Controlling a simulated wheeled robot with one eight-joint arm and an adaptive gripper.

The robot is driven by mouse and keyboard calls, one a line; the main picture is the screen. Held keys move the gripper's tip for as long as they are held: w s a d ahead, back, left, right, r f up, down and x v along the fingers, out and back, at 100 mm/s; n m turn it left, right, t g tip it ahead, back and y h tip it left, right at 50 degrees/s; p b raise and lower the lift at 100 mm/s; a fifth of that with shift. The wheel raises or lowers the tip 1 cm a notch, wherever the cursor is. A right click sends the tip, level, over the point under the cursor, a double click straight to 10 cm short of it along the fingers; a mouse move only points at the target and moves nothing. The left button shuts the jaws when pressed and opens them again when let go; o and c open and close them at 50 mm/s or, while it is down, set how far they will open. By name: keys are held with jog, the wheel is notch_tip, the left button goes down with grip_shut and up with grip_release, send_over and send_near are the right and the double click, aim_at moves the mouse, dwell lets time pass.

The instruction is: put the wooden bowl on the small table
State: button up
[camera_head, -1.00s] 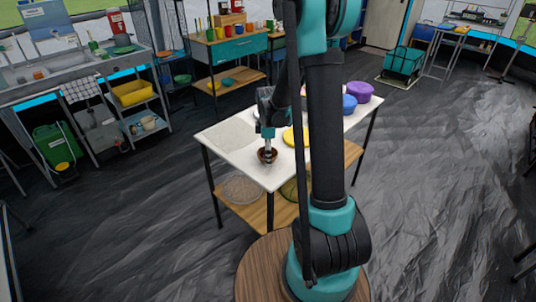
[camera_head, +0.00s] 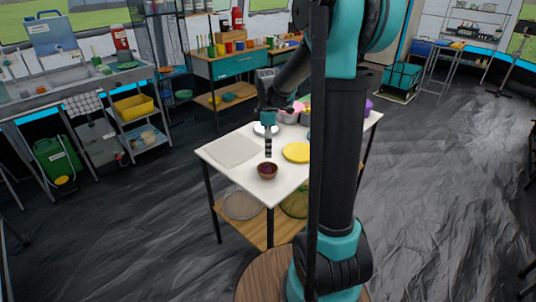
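The wooden bowl (camera_head: 267,172), small, brown and dark inside, sits upright near the front corner of the white table (camera_head: 240,172). My gripper (camera_head: 268,156) points down just above and behind the bowl in the picture, and looks clear of it. Its fingers are seen edge-on and small, so I cannot tell whether they are open or shut. A round brown wooden top (camera_head: 262,272) is in the foreground by my arm's base; I cannot tell if it is the small table.
A yellow plate (camera_head: 297,152), a white plate (camera_head: 265,130) and a grey mat (camera_head: 234,150) lie on the white table. A teal-drawer workbench (camera_head: 236,68) stands behind. A shelf trolley (camera_head: 146,141) stands at left. The dark floor at right is open.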

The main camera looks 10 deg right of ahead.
jog(key=s+d+f+m+t, duration=0.2)
jog(key=s+f+m, duration=0.1)
jog(key=s+m, duration=0.5)
jog(key=s+d+f+m+t, duration=0.2)
jog(key=s+m, duration=0.6)
jog(key=s, duration=0.6)
jog(key=shift+f, duration=0.6)
